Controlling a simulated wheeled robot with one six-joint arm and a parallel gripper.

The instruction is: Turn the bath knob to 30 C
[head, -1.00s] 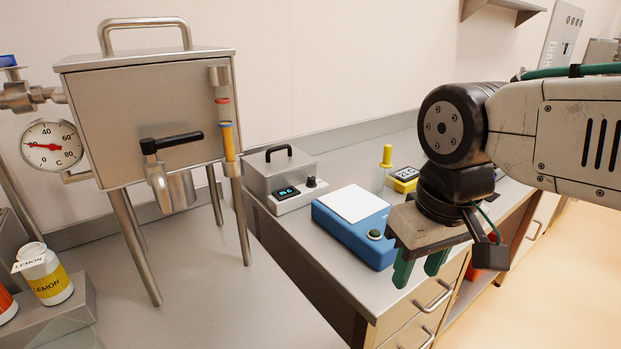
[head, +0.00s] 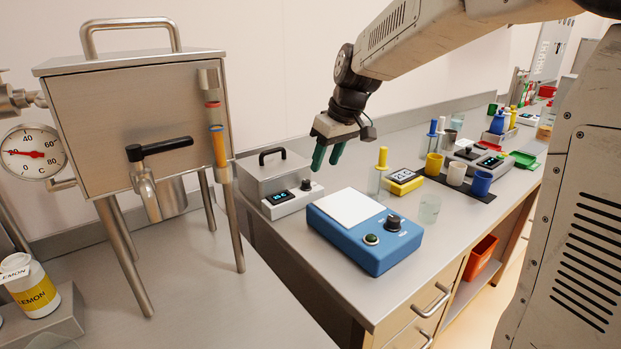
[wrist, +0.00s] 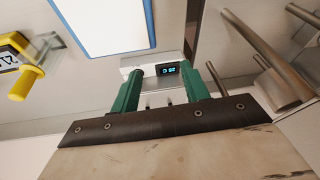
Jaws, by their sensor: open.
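The bath is a steel box (head: 272,176) with a black lid handle, standing on the bench behind the blue device. Its white front panel carries a small lit display (head: 288,197) and a black knob (head: 305,185) to the right of it. The display seems to read about 15 C. My gripper (head: 326,160), with green fingers, is open and empty above and just right of the knob, apart from it. In the wrist view the display (wrist: 167,70) shows between the green fingers (wrist: 165,90); I cannot make out the knob there.
A blue device with a white plate (head: 365,230) stands in front of the bath. A steel hopper (head: 140,120) on legs stands at left. A yellow-capped bottle (head: 380,172) and yellow timer (head: 404,181) stand at right.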

